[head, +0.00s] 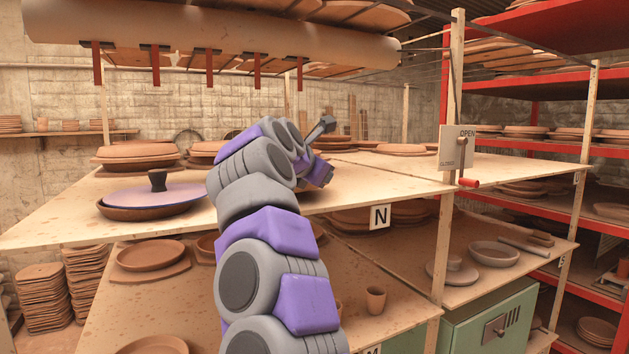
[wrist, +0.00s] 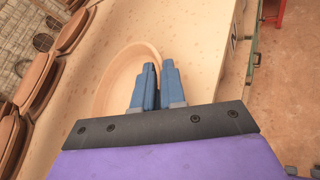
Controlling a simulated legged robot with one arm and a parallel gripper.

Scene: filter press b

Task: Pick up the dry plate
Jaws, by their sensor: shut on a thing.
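The plate, a pale tan clay dish (wrist: 114,75), lies on the wooden shelf board (wrist: 200,50) in the wrist view. My gripper (wrist: 158,72) has its two blue fingers close together at the plate's right rim. The fingers are shut on that rim and hide part of it. The plate looks still on or very near the board; I cannot tell whether it is lifted. In the head view my arm reaches over the upper shelf marked N (head: 379,217), and it hides the fingertips and the gripped plate.
A post with an OPEN/CLOSED sign (head: 457,147) and red-handled lever (head: 467,182) stands at right.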

